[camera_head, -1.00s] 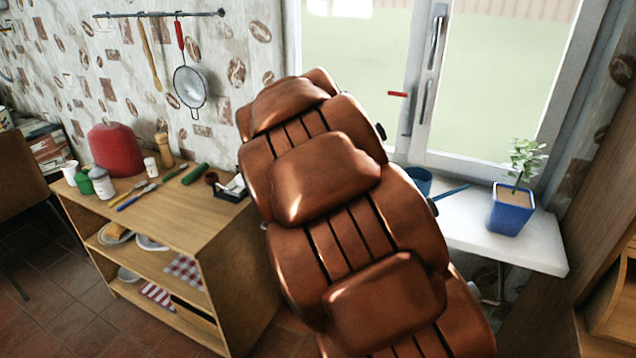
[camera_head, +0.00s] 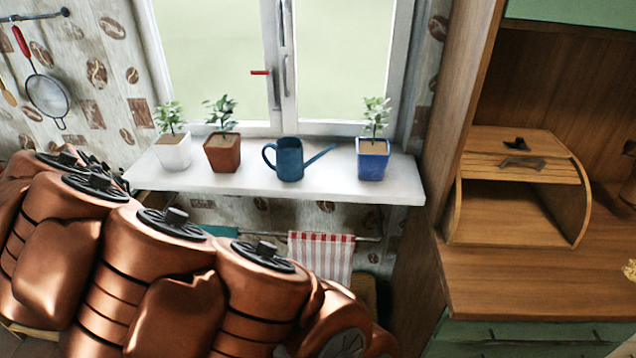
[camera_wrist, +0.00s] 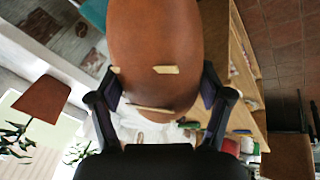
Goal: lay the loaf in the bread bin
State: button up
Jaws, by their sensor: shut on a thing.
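The loaf (camera_wrist: 155,55) is brown and rounded, with a few pale slashes on its crust. In the wrist view it is held between the two fingers of my gripper (camera_wrist: 163,98), which is shut on it. The bread bin (camera_head: 515,195) is wooden and stands at the right in the head view. Its front is open, its slatted lid is raised, and the inside looks empty. My copper arm fills the lower left of the head view, and neither my gripper nor the loaf shows there.
The bin stands on a wooden cupboard counter (camera_head: 530,285). A white windowsill shelf (camera_head: 230,186) bears potted plants (camera_head: 222,150) and a blue watering can (camera_head: 290,158). A striped towel (camera_head: 322,255) hangs below. A tall wooden side panel (camera_head: 465,110) borders the bin's left.

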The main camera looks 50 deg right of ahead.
aim_at(506, 225)
jog(key=k, duration=0.25)
jog(key=u, duration=1.1)
jog(key=k, duration=1.7)
jog(key=z, duration=1.05)
